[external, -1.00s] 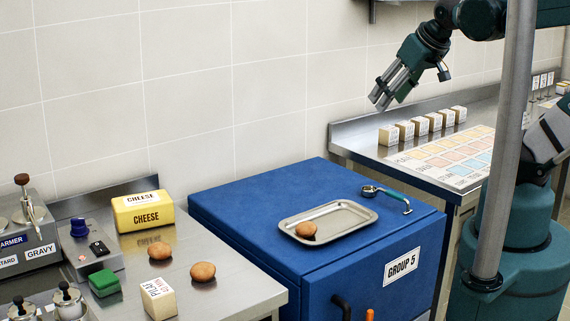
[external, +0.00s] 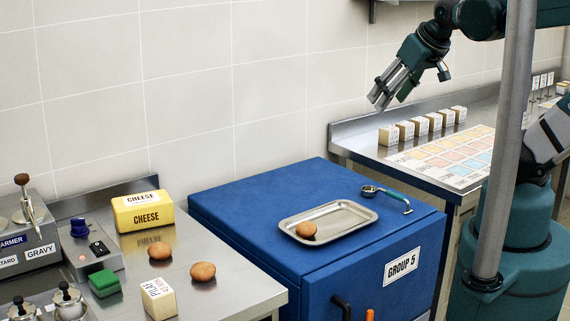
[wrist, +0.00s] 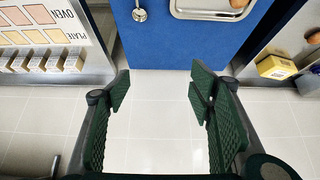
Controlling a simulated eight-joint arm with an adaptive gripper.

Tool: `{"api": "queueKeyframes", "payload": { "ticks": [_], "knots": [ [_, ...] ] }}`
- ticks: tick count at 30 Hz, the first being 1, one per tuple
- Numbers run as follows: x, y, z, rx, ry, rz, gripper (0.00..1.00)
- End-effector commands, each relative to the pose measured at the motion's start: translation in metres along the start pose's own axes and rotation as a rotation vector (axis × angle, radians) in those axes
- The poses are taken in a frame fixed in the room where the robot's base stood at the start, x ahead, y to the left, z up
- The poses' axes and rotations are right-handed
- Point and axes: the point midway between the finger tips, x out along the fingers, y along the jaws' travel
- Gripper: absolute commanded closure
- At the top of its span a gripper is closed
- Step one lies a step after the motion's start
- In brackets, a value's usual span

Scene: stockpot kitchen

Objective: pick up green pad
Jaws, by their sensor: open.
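The green pad (external: 104,283) is a small green block on the steel counter at the lower left of the external view, beside a small grey device. It does not show clearly in the wrist view. My gripper (external: 378,102) is high at the upper right of the external view, above the right-hand counter and far from the pad. In the wrist view my gripper (wrist: 160,88) shows two dark green fingers spread wide with only tiled surface between them. It is open and empty.
Near the pad are a yellow cheese box (external: 143,213), two buns (external: 203,272), a white carton (external: 158,298) and metal pots (external: 68,300).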

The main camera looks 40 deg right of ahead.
Motion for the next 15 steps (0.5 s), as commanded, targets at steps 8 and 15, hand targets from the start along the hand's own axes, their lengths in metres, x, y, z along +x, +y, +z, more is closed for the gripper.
{"api": "queueKeyframes", "payload": {
  "ticks": [8, 15],
  "knots": [
    [0.000, -0.004, -0.005, -0.027, -0.005, -0.006, 0.46],
    [0.002, -0.022, -0.027, -0.148, -0.028, -0.031, 0.46]
  ]
}}
